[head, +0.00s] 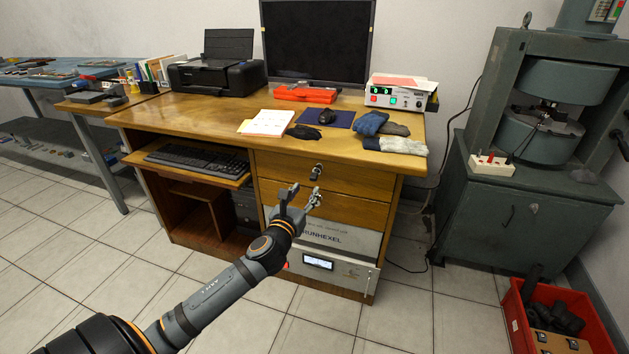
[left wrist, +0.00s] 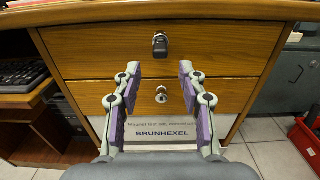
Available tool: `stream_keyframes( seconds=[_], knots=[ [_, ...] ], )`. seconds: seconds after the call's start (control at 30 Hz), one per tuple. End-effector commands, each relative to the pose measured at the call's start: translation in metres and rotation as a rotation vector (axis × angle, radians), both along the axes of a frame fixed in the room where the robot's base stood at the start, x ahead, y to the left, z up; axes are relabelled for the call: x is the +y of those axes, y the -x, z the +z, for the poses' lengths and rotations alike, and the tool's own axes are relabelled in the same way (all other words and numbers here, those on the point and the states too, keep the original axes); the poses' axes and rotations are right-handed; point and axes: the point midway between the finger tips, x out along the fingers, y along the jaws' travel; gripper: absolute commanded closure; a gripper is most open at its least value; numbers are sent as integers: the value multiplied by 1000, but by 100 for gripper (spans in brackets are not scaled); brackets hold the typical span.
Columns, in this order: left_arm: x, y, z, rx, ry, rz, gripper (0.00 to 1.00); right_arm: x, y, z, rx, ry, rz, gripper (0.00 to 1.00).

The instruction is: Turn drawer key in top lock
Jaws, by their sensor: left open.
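The desk has two wooden drawers. The key (head: 316,172) with a dark head sits in the lock of the top drawer (head: 345,178). In the left wrist view the key (left wrist: 160,45) hangs with its dark head down, above and between my fingertips. My left gripper (head: 305,189) is open and empty in front of the drawers, a little below the key. In the left wrist view its fingers (left wrist: 160,69) frame the bare silver lower lock (left wrist: 161,95), which the gripper hides in the head view. My right gripper is not in view.
The desktop (head: 215,110) overhangs the drawers and holds papers, a mouse and gloves (head: 395,145). A keyboard tray (head: 190,165) juts out at left. A panel marked BRUNHEXEL (head: 345,240) is below the drawers. The tiled floor in front is clear; a red crate (head: 555,320) stands at right.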

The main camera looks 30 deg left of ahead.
Motion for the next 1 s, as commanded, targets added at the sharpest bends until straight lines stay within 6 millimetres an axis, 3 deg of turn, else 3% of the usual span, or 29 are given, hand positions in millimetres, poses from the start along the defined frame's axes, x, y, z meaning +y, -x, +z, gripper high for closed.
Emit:
stream_keyframes(
  seconds=[0.03, 0.3, 0.6, 1.0],
  knots=[
    [2, -9, 0, -5, 4, 0, 58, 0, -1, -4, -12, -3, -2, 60],
    [7, -31, 1, -3, 3, 0, 58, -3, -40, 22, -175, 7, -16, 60],
    [13, -54, 2, -1, 2, 0, 58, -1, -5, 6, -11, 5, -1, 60],
    [13, -57, 1, -1, 2, -2, 60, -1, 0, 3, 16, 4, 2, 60]
  ],
)
